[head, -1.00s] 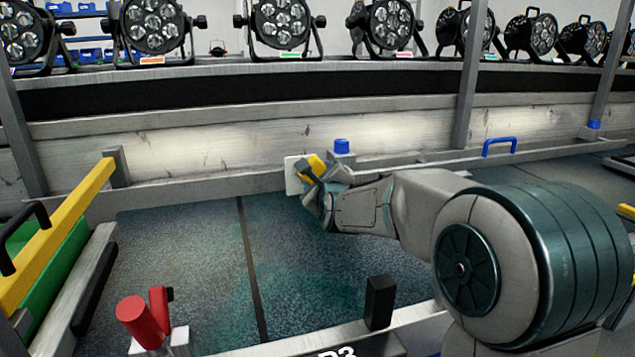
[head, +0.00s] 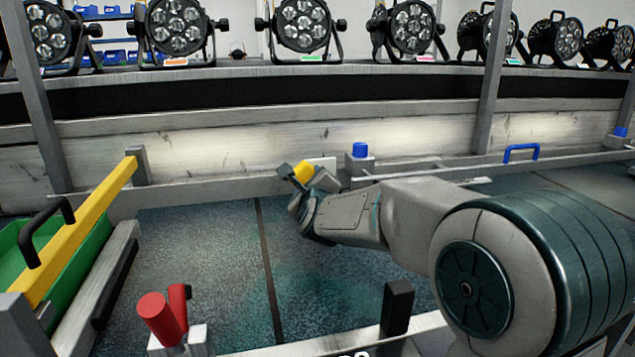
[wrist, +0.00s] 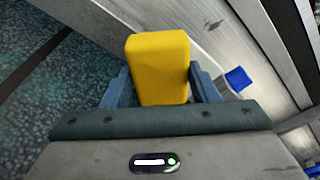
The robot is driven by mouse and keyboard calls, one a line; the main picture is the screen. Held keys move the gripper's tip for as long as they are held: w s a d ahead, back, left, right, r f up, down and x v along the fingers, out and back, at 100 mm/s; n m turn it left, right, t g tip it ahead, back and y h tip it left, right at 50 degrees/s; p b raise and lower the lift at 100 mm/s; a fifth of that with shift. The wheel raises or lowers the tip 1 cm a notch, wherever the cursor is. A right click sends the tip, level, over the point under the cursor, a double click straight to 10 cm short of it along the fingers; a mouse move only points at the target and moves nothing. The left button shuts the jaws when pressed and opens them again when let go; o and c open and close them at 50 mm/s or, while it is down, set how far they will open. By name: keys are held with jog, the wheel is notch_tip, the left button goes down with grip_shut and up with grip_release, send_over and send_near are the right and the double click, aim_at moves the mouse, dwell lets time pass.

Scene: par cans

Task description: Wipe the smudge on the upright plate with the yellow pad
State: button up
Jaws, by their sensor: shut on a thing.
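My gripper (head: 294,178) is shut on the yellow pad (head: 304,171), which stands out past the fingertips in the wrist view (wrist: 158,70). The upright plate (head: 326,163) is a small white panel by the back rail in the head view. The pad and gripper are in front of its left part and hide some of it. In the wrist view a pale surface, perhaps the plate, lies just right of the pad. I cannot tell whether the pad touches the plate. No smudge can be made out in either view.
A blue-capped post (head: 360,150) stands just right of the plate. A blue handle (head: 521,152) is on the rail farther right. A red knob (head: 160,318), a black block (head: 397,307) and a yellow bar (head: 80,230) edge the dark speckled deck (head: 200,250), which is largely clear.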

jog(key=shift+f, duration=0.1)
jog(key=shift+s+d+b, duration=0.1)
jog(key=shift+s+b, duration=0.2)
jog(key=shift+b, duration=0.05)
jog(key=shift+s+d+f+b, duration=0.1)
jog(key=shift+s+d+b, duration=0.05)
jog(key=shift+s+b, duration=0.65)
jog(key=shift+s+d+b, duration=0.2)
jog(key=shift+s+b, duration=0.35)
jog(key=shift+s, duration=0.4)
jog(key=shift+s+d+b, duration=0.15)
jog(key=shift+s+b, duration=0.4)
jog(key=shift+s, duration=0.4)
jog(key=shift+s, duration=0.1)
jog(key=shift+s+d+b, duration=0.15)
jog(key=shift+s+b, duration=0.45)
jog(key=shift+b, duration=0.1)
jog(key=shift+s+d+b, duration=0.15)
jog(key=shift+s+b, duration=0.15)
jog(key=shift+s, duration=0.45)
